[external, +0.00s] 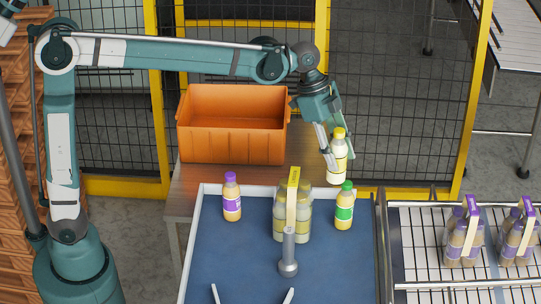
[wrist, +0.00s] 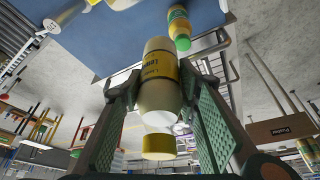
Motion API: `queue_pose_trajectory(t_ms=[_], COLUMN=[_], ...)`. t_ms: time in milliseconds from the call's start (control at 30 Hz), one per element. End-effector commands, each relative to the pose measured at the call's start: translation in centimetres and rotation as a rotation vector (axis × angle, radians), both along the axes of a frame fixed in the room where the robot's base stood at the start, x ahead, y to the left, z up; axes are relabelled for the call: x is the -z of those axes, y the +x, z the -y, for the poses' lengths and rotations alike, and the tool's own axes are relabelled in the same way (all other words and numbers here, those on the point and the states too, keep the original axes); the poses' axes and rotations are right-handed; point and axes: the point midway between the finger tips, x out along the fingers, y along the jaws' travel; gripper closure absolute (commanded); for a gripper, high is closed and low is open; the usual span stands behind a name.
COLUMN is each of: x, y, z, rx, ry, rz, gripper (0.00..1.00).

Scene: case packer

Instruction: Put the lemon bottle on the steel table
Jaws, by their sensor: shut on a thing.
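The lemon bottle (external: 338,160) has a yellow cap, a pale body and a yellow label. My gripper (external: 335,155) is shut on it and holds it upright in the air, just behind the blue work surface. In the wrist view the lemon bottle (wrist: 159,90) sits between the two green finger pads of my gripper (wrist: 155,88). A brownish-grey table (external: 184,196), which may be the steel table, stands behind the blue surface. The bottle is near this table's right end in the picture; its height above it is hard to tell.
An orange crate (external: 230,145) fills much of the rear table. The blue surface (external: 235,255) bears a purple-capped bottle (external: 231,197), a yellow-strapped bottle pack (external: 292,212) and a green-capped bottle (external: 344,206) close to the held one. A roller conveyor (external: 430,225) with purple packs is at right.

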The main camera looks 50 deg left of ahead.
Motion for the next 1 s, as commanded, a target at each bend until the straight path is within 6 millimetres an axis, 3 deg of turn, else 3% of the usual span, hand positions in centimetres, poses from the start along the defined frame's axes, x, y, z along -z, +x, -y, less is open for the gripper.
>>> queue_pose_trajectory(t_ms=[500, 1000], x=[0.0, 0.0], y=[6.9, 11.0], z=[-13.2, -26.7], rx=[-0.191, -0.371], ry=[0.000, 0.000], rz=[0.000, 0.000], gripper=[0.84, 0.84])
